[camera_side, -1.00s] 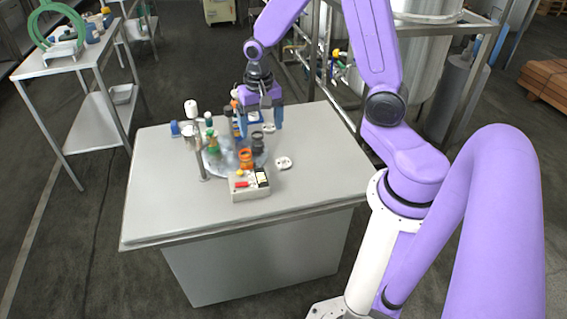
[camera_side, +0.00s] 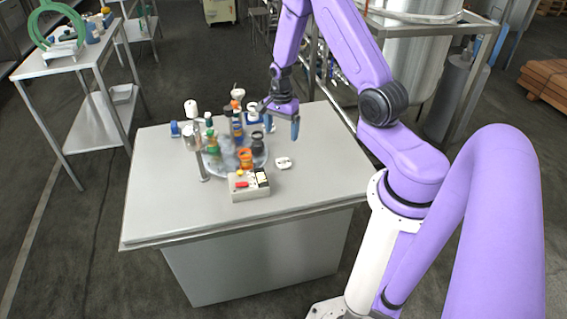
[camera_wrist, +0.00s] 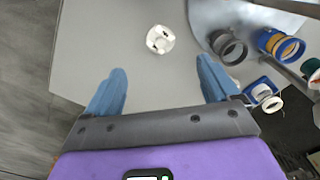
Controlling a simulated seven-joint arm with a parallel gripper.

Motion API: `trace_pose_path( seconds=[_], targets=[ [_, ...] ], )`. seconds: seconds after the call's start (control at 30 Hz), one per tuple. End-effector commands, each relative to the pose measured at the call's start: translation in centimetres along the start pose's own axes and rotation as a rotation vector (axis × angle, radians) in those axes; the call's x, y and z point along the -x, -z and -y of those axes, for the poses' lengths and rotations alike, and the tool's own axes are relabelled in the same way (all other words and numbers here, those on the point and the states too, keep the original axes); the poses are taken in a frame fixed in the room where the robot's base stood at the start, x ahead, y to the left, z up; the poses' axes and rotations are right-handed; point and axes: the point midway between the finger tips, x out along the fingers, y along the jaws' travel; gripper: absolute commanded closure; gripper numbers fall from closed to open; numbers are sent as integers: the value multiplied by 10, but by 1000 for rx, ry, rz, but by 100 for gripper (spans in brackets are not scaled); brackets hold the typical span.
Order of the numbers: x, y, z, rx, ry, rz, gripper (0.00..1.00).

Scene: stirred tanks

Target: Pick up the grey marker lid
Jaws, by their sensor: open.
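A small white lid-like piece with dark marks (camera_wrist: 160,39) lies on the bare tabletop. It also shows in the side view (camera_side: 283,162), right of the round plate. I cannot make out a grey marker on it. In the wrist view it is centred, just beyond my fingertips and apart from them. My gripper (camera_wrist: 160,68) is open and empty, with its blue fingers on either side. In the side view my gripper (camera_side: 281,124) hangs above the table, behind the white piece. Another white round piece (camera_wrist: 272,103) shows by a blue frame, partly crowded by other things.
A round grey plate (camera_side: 217,170) carries a dark grey jar (camera_wrist: 228,46), a blue jar (camera_wrist: 280,44), an orange jar (camera_side: 245,158) and other containers. A control box with buttons (camera_side: 249,190) stands in front. The table's right part (camera_side: 325,160) is clear.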

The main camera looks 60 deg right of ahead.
Motion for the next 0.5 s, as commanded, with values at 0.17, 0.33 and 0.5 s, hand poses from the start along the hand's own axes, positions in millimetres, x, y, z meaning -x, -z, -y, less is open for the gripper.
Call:
trace_pose_path(
  seconds=[0.17,0.33,0.5],
  targets=[
    [-29,0,-1,1,-4,1,12],
    [-54,0,-1,1,-4,1,12],
    [-72,0,0,3,-2,1,12]
  ],
)
